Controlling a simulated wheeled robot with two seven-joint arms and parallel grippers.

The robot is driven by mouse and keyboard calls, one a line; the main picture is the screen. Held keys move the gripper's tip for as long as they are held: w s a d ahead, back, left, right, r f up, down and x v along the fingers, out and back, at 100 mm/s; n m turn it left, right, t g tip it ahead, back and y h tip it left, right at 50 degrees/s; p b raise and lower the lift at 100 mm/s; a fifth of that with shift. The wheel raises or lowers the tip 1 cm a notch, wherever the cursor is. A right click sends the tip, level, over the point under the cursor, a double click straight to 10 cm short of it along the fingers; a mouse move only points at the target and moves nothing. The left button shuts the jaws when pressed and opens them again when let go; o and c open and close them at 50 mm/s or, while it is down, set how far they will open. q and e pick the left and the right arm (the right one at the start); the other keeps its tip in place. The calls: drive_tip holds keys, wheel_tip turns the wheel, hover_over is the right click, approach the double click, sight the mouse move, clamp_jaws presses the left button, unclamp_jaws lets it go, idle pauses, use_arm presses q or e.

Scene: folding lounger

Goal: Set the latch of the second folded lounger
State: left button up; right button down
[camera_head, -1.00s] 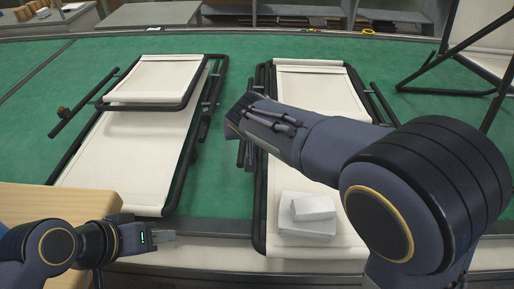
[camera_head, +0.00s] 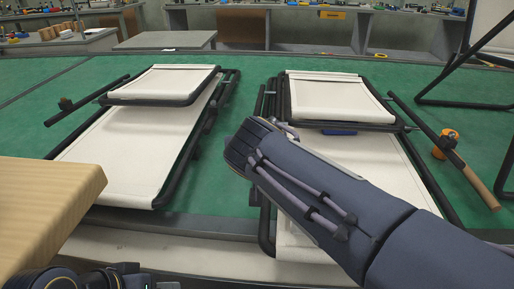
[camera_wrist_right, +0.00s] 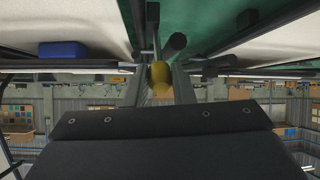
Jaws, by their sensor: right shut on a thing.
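Two folded loungers with cream fabric and black tube frames lie on the green surface, the left one (camera_head: 130,146) and the right one (camera_head: 330,97). My right arm reaches across the right lounger to its left side rail and hides much of it. My right gripper (camera_wrist_right: 158,76) is shut on a yellow knob (camera_wrist_right: 160,78) beside dark frame tubes in the right wrist view. The head view hides these fingers behind my wrist. An orange knob (camera_head: 446,142) shows on a bar right of the right lounger. My left gripper (camera_head: 150,284) is cut off at the bottom edge, its fingers unclear.
A wooden block (camera_head: 45,210) stands at the lower left. A black-framed chair-like piece (camera_head: 480,60) is at the upper right. A blue object (camera_head: 340,132) lies under the right lounger's raised section. Green surface is free between the loungers.

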drive_tip(key=shift+s+f, duration=0.15)
drive_tip(key=shift+f, duration=0.25)
drive_tip(key=c, duration=1.3)
unclamp_jaws()
drive_tip(key=shift+r, duration=0.1)
drive_tip(key=shift+o, duration=0.2)
drive_tip(key=shift+r, duration=0.1)
drive_tip(key=v, duration=0.7)
drive_tip(key=shift+s+r+p, duration=0.2)
drive_tip(key=shift+s+p, duration=0.1)
drive_tip(key=shift+p, duration=0.1)
